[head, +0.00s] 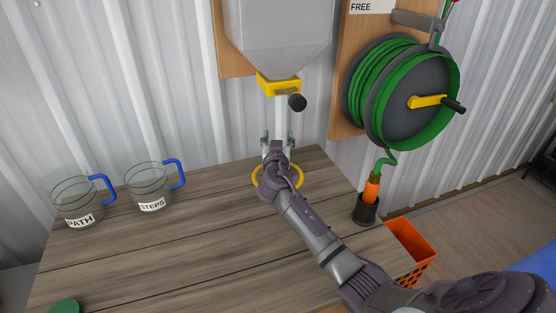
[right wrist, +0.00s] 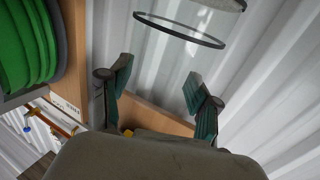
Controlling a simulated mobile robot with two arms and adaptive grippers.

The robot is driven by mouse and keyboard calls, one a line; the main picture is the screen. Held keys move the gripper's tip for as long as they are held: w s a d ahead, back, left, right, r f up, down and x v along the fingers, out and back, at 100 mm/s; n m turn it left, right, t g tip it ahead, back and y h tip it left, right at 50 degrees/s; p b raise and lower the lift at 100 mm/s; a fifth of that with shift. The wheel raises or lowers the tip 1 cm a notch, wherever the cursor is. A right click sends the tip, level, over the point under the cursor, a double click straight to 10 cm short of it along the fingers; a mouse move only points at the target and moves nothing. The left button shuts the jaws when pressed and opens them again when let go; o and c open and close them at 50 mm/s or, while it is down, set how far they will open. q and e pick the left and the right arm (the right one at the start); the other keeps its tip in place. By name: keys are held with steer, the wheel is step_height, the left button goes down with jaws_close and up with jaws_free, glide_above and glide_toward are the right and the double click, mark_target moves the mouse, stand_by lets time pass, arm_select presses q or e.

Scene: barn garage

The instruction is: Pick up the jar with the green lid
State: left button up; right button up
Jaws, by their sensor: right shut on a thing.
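A round green lid (head: 65,306) shows at the bottom left edge of the head view, cut off by the frame; the jar body under it is hidden. My right gripper (head: 277,142) is far from it, below the hopper's spout. In the right wrist view, its fingers (right wrist: 157,93) are apart on either side of something clear, seemingly a glass vessel with a dark rim (right wrist: 180,31). The gripper is shut on this clear thing, whose full shape I cannot tell. My left gripper is not in view.
Two clear mugs with blue handles, marked PATH (head: 78,205) and STEPS (head: 150,188), stand at the left of the wooden table (head: 200,250). A yellow ring (head: 257,190) lies below my right gripper. A hose nozzle (head: 371,190) stands in a black holder at right.

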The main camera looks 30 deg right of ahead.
jaws_close()
steer(key=shift+r, duration=0.2)
